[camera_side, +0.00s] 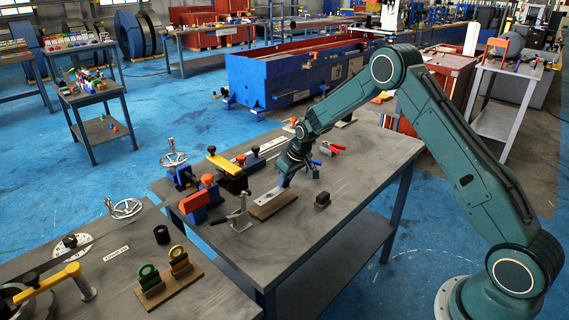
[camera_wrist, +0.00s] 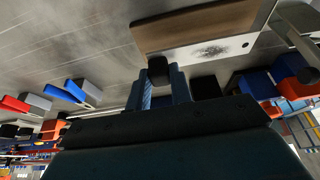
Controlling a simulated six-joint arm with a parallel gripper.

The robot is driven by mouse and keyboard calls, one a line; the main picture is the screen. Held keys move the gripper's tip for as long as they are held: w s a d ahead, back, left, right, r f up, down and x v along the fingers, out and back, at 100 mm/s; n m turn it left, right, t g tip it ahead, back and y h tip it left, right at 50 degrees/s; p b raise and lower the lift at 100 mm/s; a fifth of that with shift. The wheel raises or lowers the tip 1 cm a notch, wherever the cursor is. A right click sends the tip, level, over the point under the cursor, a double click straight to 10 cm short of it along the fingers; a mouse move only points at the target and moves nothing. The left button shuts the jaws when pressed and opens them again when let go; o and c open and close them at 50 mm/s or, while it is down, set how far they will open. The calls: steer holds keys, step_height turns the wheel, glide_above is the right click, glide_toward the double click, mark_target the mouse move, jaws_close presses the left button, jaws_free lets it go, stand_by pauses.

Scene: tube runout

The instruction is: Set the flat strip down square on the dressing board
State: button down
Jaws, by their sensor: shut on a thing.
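The dressing board (camera_side: 274,206) is a flat brown plate on the grey bench, near its front middle. It also shows at the top of the wrist view (camera_wrist: 185,32). The flat strip (camera_wrist: 212,49) is pale metal with a dark smudge and a small hole near one end. It lies along one long side of the board, roughly parallel to it; whether it touches the board is unclear. In the side view the strip (camera_side: 267,196) is a thin pale band. My gripper (camera_side: 284,184) is shut on the strip; its fingers (camera_wrist: 180,73) partly hide it.
A metal toggle clamp (camera_side: 240,218) stands just left of the board. Blue, orange and black fixtures (camera_side: 205,190) crowd the bench's left side. Red and blue-handled tools (camera_side: 325,149) lie behind, and a small dark block (camera_side: 322,200) sits to the right. The bench's front right is clear.

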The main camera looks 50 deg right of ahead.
stand_by(0.4)
steer(key=shift+f, duration=1.45)
steer(key=c, duration=1.2)
jaws_free()
steer(key=shift+o, duration=0.2)
steer(key=shift+r, duration=0.1)
steer(key=v, duration=1.3)
steer(key=shift+r, duration=0.3)
steer(key=shift+s+r, duration=0.1)
steer(key=shift+r, duration=0.05)
